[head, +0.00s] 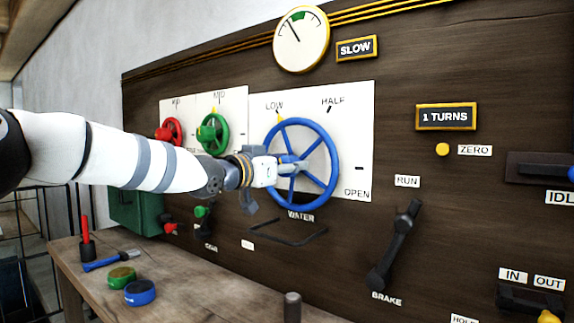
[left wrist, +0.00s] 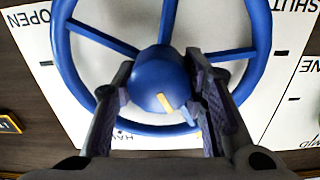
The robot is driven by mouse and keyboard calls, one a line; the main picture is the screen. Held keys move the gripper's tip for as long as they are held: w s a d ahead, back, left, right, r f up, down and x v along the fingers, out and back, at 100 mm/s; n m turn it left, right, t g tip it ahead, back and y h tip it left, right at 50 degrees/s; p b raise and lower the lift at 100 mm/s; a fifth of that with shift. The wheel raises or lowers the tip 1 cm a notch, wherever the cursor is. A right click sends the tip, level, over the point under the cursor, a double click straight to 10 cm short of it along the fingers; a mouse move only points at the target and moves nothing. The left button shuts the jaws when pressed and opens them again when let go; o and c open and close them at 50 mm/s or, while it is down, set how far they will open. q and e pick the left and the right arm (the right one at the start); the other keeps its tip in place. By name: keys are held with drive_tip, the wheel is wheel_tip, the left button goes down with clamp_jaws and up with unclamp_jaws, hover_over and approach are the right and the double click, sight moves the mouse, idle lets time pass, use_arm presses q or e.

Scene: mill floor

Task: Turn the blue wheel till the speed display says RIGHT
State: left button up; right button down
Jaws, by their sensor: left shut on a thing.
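The blue wheel (head: 337,160) is mounted on a white plate marked LOW, HALF and OPEN, with WATER below it. A small yellow mark (head: 280,116) sits at the rim's upper left, by LOW. My left gripper (head: 284,168) is at the wheel's centre. In the left wrist view its fingers (left wrist: 160,75) are closed on either side of the blue hub (left wrist: 155,83), which has a yellow stripe. The speed display (head: 357,48) reads SLOW. The round dial (head: 301,40) beside it has its needle pointing up and left, short of the green patch. My right gripper is not in view.
Red (head: 170,131) and green (head: 213,134) wheels sit left of the blue one, behind my arm. A 1 TURNS display (head: 446,117) and a black brake lever (head: 396,245) are to the right. Tools and two round tins lie on the wooden bench (head: 205,295).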

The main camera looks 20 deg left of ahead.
use_arm(q)
drive_tip(key=shift+s+r+m, duration=0.1)
drive_tip(key=shift+m, duration=1.1)
drive_tip(key=shift+d+m+p, duration=0.1)
drive_tip(key=shift+m+p, duration=0.2)
drive_tip(key=shift+m, duration=0.6)
drive_tip(key=m, duration=0.3)
drive_tip(key=shift+f, duration=0.2)
drive_tip(key=shift+m, duration=1.6)
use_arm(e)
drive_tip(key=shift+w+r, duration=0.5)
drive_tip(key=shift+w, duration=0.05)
use_arm(q)
drive_tip(key=o, duration=1.2)
drive_tip(key=shift+c, duration=0.2)
